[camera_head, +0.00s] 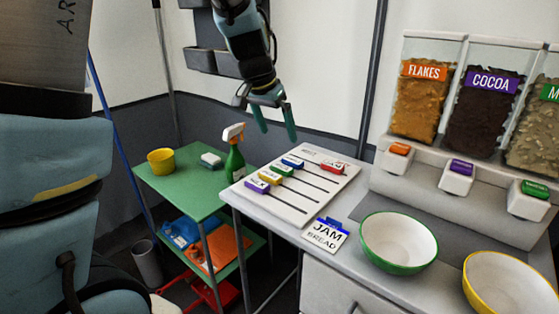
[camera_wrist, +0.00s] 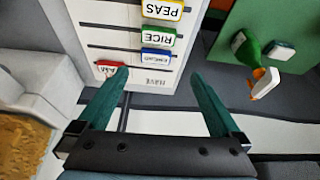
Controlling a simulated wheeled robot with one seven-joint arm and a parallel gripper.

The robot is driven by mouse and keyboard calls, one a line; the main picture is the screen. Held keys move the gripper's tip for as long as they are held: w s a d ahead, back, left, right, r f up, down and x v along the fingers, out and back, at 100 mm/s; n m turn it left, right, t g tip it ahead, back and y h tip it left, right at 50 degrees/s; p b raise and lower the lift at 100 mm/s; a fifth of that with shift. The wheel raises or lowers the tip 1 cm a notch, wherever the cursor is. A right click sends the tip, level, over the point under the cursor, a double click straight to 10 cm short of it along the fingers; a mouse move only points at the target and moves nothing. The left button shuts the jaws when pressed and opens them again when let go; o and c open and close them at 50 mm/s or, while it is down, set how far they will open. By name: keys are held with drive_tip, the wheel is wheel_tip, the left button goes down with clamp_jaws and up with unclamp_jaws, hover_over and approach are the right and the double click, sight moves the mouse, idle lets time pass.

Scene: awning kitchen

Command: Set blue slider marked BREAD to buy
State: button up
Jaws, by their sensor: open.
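The blue slider (camera_head: 292,162) sits at the left end of its slot on the white slider board (camera_head: 313,201), near the back edge. In the wrist view the blue slider (camera_wrist: 156,57) appears upside down between the fingertips, its label too small to read surely. A red slider (camera_head: 332,167) stands farther right on the back slot. Green (camera_head: 282,170), yellow (camera_head: 270,178) and purple (camera_head: 257,186) sliders line up at the left ends. My gripper (camera_head: 276,126) is open and empty, above and behind the board, apart from the blue slider.
A card reading JAM and BREAD (camera_head: 325,236) lies before the board. A green bowl (camera_head: 385,262), yellow bowl (camera_head: 482,300) and food dispensers (camera_head: 420,95) stand right. A spray bottle (camera_head: 235,163) stands left on a green cart (camera_head: 190,190). Space above the board is free.

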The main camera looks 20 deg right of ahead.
sight(292, 161)
drive_tip(key=x, duration=0.5)
drive_tip(key=d+x, duration=0.1)
drive_tip(key=x, duration=0.5)
drive_tip(key=shift+d+r, duration=0.15)
clamp_jaws()
idle(0.6)
